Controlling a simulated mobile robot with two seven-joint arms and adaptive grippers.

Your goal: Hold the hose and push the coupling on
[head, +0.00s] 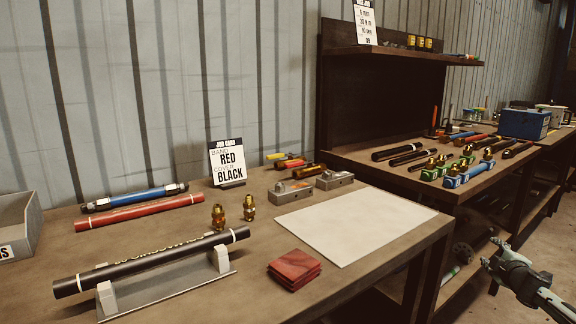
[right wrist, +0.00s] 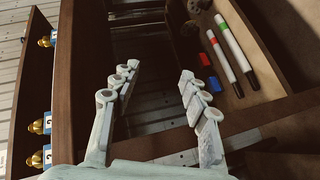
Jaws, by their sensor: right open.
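A black hose (head: 150,262) with pale bands near its ends lies across a grey cradle (head: 190,290) at the front left of the bench in the head view. Two brass couplings (head: 218,216) (head: 249,207) stand upright just behind the hose, apart from it. My right gripper (head: 494,254) is at the far right, beyond the bench's right edge and well away from the hose and couplings. In the right wrist view my right gripper (right wrist: 158,76) is open, with nothing between its fingers. My left gripper is not in view.
A job card (head: 229,161) reads RED and BLACK. Blue (head: 135,198) and red (head: 140,212) hoses lie behind the cradle. A red cloth (head: 294,268) and white sheet (head: 355,223) lie to the right. The right wrist view shows markers (right wrist: 232,50) in a wooden tray.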

